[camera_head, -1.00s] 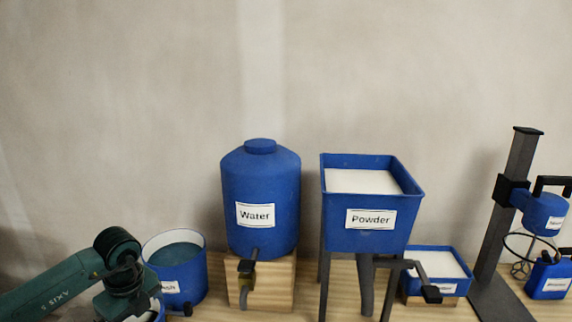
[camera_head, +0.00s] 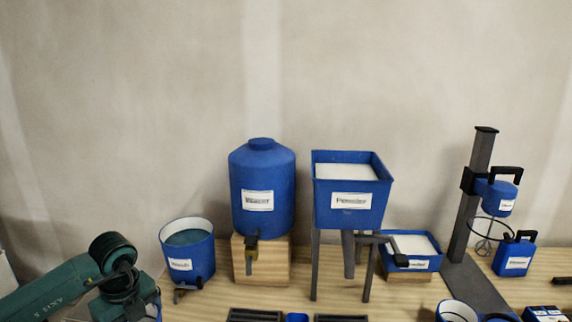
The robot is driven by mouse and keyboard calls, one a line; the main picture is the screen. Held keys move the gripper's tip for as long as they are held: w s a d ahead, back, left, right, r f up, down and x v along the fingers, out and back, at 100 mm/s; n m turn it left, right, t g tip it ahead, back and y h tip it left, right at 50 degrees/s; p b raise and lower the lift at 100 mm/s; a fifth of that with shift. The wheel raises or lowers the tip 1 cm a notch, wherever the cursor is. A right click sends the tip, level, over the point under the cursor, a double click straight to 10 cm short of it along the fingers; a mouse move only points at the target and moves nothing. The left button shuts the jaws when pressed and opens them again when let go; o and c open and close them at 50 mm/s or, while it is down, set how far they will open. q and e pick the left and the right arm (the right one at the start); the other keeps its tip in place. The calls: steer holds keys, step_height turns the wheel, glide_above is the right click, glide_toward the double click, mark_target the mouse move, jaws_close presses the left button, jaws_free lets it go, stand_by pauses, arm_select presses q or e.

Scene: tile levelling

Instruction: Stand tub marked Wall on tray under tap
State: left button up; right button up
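My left arm (camera_head: 112,268) comes in at the lower left and bends down out of the frame; its fingertips do not show. A sliver of something blue (camera_head: 156,312) shows beside its wrist, too little to identify. I cannot make out a tub marked Wall. The blue Water tank (camera_head: 262,178) stands on a wooden block, with its tap (camera_head: 251,250) at the front. A dark slotted tray (camera_head: 255,315) lies below the tap, cut off by the bottom edge, with nothing seen standing on its visible part. My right gripper is not in view.
A blue bucket (camera_head: 189,262) stands left of the Water tank. A Powder hopper (camera_head: 350,205) on legs stands right of it, with another dark tray (camera_head: 340,318) in front. Further right are a blue box (camera_head: 412,262), a mixer stand (camera_head: 470,200), a jug (camera_head: 514,258) and a round tub (camera_head: 457,311).

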arm_select(q)
steer(key=shift+d+r+m, duration=0.3)
steer(key=shift+m, duration=0.6)
steer(key=shift+w+d+m, duration=0.1)
steer(key=shift+d+m, duration=0.15)
steer(key=shift+m, duration=0.55)
steer(key=shift+d+r+m+h, duration=0.2)
steer(key=shift+d+m+h, duration=0.15)
steer(key=shift+m, duration=0.75)
steer(key=s+d+r+n+g+p, duration=0.1)
steer(key=s+d+r+n, duration=0.2)
steer(key=n, duration=1.2)
steer(key=s+d+r+n+g+p, duration=0.1)
steer(key=s+d+r+n, duration=0.3)
steer(key=n, duration=1.1)
steer(key=s+d+p, duration=0.1)
steer(key=s+d, duration=0.1)
steer(key=shift+s+d+r, duration=0.15)
steer(key=shift+s+r, duration=0.05)
steer(key=shift+s, duration=0.1)
steer(key=shift+h, duration=0.25)
